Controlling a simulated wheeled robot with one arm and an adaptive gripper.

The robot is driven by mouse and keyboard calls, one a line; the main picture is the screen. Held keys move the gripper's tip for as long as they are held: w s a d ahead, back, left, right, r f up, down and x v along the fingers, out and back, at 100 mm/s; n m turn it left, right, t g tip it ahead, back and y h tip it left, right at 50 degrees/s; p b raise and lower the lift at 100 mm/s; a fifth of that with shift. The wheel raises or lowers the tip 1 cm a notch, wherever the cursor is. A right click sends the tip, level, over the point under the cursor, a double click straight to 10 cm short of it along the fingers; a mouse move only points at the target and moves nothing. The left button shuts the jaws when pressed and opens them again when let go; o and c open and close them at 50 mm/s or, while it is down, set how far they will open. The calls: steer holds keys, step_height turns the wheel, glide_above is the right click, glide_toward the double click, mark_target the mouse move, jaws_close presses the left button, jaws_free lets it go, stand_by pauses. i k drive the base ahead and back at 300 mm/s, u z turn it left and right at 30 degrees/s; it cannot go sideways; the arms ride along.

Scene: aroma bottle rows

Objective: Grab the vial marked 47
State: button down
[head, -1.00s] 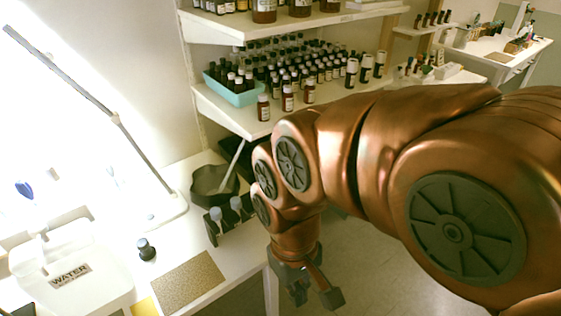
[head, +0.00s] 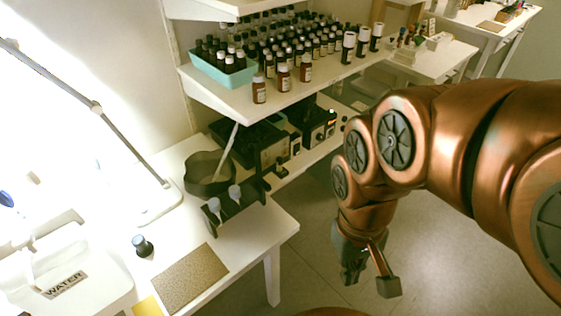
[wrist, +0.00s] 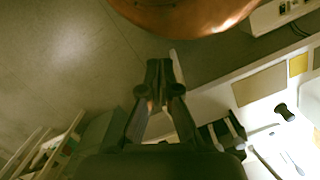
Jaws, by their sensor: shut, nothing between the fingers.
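Many dark vials with dark caps (head: 300,45) stand in rows on the upper shelf. More vials sit in a teal tray (head: 236,77) at the left. The number 47 cannot be read on any label. My gripper (head: 370,278) hangs over the floor, right of the table and well below the vial shelf. Its fingers meet in the wrist view (wrist: 159,72), shut and empty.
The white table (head: 270,232) holds a black rack (head: 237,206), a dark bowl (head: 207,173), a brown mat (head: 190,278) and a container labelled WATER (head: 62,284). Dark devices (head: 262,143) fill the lower shelf. Open floor lies around my gripper.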

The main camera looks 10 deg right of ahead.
mark_target(279, 160)
steer(key=z, duration=0.3)
steer(key=k, duration=0.55)
steer(key=u, duration=1.25)
steer(key=i, duration=0.5)
